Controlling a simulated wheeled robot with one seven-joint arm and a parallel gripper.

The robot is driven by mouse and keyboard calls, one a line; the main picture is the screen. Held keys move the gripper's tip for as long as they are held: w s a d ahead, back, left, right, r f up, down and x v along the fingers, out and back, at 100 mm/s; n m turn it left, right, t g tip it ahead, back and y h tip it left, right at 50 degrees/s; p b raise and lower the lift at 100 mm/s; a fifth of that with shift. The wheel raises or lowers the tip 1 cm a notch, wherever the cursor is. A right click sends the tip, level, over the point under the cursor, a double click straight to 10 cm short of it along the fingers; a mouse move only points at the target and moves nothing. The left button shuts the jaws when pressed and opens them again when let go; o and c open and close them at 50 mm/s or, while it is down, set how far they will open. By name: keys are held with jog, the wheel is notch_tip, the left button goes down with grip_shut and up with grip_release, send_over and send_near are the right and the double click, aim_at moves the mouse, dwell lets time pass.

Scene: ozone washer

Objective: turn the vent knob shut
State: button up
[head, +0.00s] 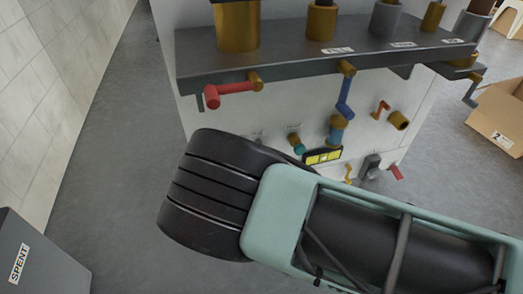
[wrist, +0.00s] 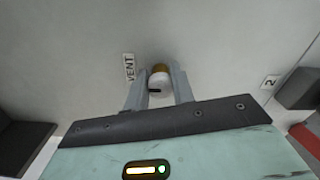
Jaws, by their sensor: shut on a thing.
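In the wrist view the vent knob (wrist: 159,84) is a small white round knob with a brass-coloured part behind it and a dark mark on its face. It sits on a pale panel, just right of a label (wrist: 129,67) reading VENT. My gripper (wrist: 161,71) has one grey finger on each side of the knob and is shut on it. In the head view my arm covers the lower left of the panel, so the knob and my fingertips are hidden there.
In the head view a red lever (head: 230,90), a blue lever (head: 345,95) and a teal-ended valve (head: 298,144) stick out near my arm. A dark shelf (head: 290,55) overhangs the panel. A grey SPENT bin (head: 45,262) stands lower left. Open floor lies left.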

jog(key=shift+f, duration=0.1)
jog(key=o, duration=1)
jog(key=p+v, duration=0.4)
jog(key=v, duration=1.3)
jog(key=shift+s+d, duration=0.1)
jog(key=shift+s, duration=0.15)
